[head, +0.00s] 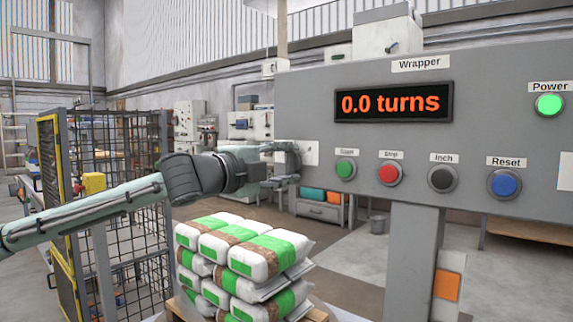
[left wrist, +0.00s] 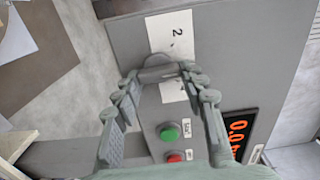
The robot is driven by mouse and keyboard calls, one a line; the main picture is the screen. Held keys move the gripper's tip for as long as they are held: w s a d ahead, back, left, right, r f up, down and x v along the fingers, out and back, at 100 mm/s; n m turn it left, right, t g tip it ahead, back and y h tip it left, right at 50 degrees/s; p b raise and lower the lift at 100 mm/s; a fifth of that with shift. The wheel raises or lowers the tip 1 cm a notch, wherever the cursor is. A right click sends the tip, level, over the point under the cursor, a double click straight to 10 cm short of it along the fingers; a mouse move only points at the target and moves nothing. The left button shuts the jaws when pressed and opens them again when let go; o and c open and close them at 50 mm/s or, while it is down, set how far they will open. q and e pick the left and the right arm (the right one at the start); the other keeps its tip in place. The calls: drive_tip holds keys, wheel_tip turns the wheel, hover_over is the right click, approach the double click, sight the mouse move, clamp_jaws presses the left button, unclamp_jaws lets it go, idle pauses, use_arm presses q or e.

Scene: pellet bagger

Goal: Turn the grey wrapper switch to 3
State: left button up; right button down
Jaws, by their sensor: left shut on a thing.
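The grey wrapper switch (left wrist: 158,73) sits on a white scale plate (left wrist: 160,31) at the panel's left end. My left gripper (left wrist: 160,88) is shut on the switch, with a fingertip at each side of it. A black "2" shows on the plate; other numbers are hidden or unreadable. Which number the switch points to I cannot tell. In the head view my left gripper (head: 291,160) reaches the left end of the Wrapper panel (head: 300,110) and hides the switch. A strip of the white plate (head: 312,153) shows beside it. My right gripper is not in view.
The display (head: 391,102) reads "0.0 turns". Green (head: 345,169), red (head: 389,173), black (head: 442,178) and blue (head: 503,183) buttons sit close to the right. A stack of bags (head: 240,255) stands below my left arm, beside a mesh cage (head: 125,200).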

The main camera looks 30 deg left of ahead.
use_arm(q)
drive_tip(key=shift+m, duration=0.3)
drive_tip(key=o, duration=1.2)
drive_tip(key=shift+c, duration=0.2)
